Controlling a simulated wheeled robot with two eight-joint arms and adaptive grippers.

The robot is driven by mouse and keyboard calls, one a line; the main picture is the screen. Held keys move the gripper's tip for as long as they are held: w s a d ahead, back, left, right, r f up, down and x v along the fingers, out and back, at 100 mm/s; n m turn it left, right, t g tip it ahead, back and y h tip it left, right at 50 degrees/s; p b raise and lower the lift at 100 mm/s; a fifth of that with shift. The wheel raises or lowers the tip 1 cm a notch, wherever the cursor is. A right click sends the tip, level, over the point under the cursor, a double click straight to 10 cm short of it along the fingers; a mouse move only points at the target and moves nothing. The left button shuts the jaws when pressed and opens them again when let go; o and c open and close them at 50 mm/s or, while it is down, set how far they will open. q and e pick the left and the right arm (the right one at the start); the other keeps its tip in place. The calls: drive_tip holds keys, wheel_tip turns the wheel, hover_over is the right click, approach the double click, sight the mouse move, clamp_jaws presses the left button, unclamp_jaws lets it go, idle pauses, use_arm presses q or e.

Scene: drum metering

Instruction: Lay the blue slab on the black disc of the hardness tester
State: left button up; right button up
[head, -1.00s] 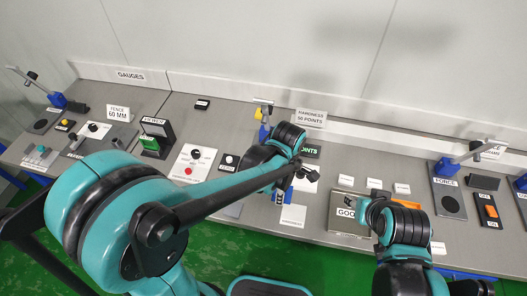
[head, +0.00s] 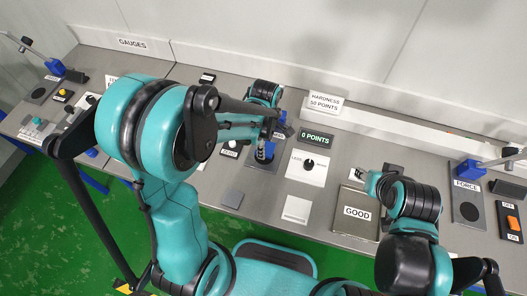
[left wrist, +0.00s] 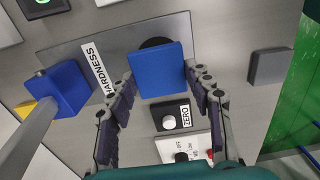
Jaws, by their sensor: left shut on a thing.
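The blue slab (left wrist: 158,70) is between the two fingers of my left gripper (left wrist: 158,88) in the left wrist view, and the gripper is shut on it. The black disc (left wrist: 156,43) shows as a dark edge behind the slab, which hides most of it. The gap between slab and disc is hard to judge. The hardness tester (left wrist: 70,50) has a grey plate with a HARDNESS label and a blue post (left wrist: 60,88). In the head view my left gripper (head: 264,148) is over the tester plate (head: 258,165). My right gripper (head: 368,180) is near the GOOD tray; its fingers are unclear.
A grey block (left wrist: 270,66) lies beside the tester. The ZERO button box (left wrist: 172,116) sits close to the gripper. A 0 POINTS display (head: 316,138), a LEVEL panel (head: 306,168) and the GOOD tray (head: 340,222) stand to the right in the head view.

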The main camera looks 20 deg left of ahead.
use_arm(q)
drive_tip(key=shift+w+a+f, duration=0.1)
drive_tip(key=shift+a+f, duration=0.15)
drive_tip(key=shift+f, duration=0.2)
wheel_tip(320, 180, down, 4)
drive_tip(key=shift+r+b, duration=0.25)
drive_tip(key=shift+b, duration=0.5)
drive_tip(key=o, duration=1.2)
drive_tip(key=shift+f, duration=0.1)
drive_tip(key=shift+c, duration=0.2)
